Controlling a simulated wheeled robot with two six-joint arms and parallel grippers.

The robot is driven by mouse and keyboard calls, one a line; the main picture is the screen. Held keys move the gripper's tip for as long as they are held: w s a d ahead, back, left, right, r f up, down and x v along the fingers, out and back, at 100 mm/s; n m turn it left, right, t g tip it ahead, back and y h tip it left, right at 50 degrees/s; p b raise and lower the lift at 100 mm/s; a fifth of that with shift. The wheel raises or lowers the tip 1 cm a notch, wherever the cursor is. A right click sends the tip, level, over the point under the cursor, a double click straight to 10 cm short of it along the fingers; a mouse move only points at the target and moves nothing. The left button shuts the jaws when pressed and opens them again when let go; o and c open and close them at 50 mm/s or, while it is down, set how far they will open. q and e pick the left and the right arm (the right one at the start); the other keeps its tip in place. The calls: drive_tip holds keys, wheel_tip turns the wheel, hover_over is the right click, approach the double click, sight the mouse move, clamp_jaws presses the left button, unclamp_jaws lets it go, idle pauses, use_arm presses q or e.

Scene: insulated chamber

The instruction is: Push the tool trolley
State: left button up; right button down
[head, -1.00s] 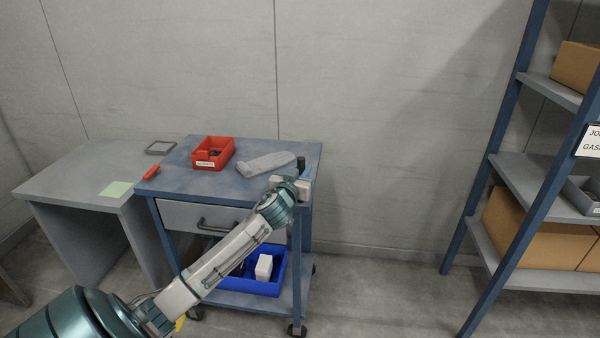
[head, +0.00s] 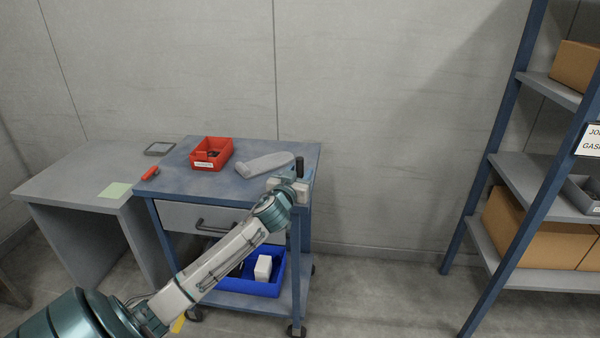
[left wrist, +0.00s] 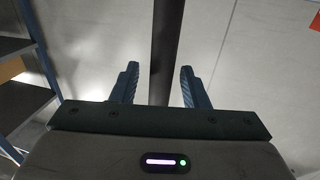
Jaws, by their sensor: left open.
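The tool trolley (head: 230,186) has a blue-grey top, a grey drawer and a lower shelf on castors. It stands against the grey wall. A short dark upright handle (head: 300,164) rises at its right front corner. My left gripper (head: 294,183) is at that corner, just in front of the handle. In the left wrist view my gripper (left wrist: 159,76) is open, and a dark bar (left wrist: 163,45) runs between its two blue fingers with gaps on both sides. Whether the fingers touch it further down is hidden. My right gripper is not in view.
A red bin (head: 211,153) and a grey angled part (head: 262,166) lie on the trolley top; a blue bin (head: 250,284) sits below. A grey bench (head: 75,178) stands close at left. Shelving (head: 540,180) stands at right, with clear floor (head: 380,285) between.

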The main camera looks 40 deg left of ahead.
use_arm(q)
drive_tip(key=b+v, duration=0.1)
drive_tip(key=v, duration=0.8)
drive_tip(key=shift+s+d, duration=0.15)
drive_tip(key=shift+s, duration=0.2)
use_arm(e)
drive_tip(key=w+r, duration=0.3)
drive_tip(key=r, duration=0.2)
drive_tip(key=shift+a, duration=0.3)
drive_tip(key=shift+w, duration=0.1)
